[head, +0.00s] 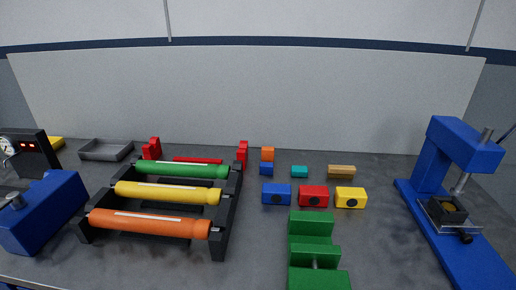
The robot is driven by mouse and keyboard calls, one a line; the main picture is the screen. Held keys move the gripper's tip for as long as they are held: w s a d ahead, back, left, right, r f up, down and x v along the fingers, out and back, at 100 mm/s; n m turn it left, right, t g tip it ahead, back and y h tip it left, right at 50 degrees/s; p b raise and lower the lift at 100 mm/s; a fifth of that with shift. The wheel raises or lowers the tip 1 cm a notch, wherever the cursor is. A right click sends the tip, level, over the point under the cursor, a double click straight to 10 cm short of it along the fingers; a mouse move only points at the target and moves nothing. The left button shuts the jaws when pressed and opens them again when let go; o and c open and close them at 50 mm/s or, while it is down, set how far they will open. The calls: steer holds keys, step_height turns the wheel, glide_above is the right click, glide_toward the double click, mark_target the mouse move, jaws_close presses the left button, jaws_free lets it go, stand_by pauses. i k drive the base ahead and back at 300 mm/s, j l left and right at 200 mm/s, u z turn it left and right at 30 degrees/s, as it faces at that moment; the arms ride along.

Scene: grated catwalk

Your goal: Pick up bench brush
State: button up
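A small tan block (341,170), wood-coloured with a darker lower part, lies at the back of the grey bench, right of centre. It may be the bench brush, but it is too small to tell for sure. No other thing in view looks clearly like a brush. It stands apart from its neighbours, with a teal block (300,171) to its left and a yellow block (350,197) in front of it. My gripper is not in view.
A black rack (229,215) holds green, yellow and orange tubes at left. A blue press (459,157) stands at right, a green stepped block (313,248) at front centre. Red (314,196) and blue (276,194) blocks sit mid-bench. Bench between green block and press is clear.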

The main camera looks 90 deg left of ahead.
mark_target(334, 171)
steer(key=u, duration=1.75)
steer(key=l+u, duration=0.1)
steer(key=i+l, duration=0.05)
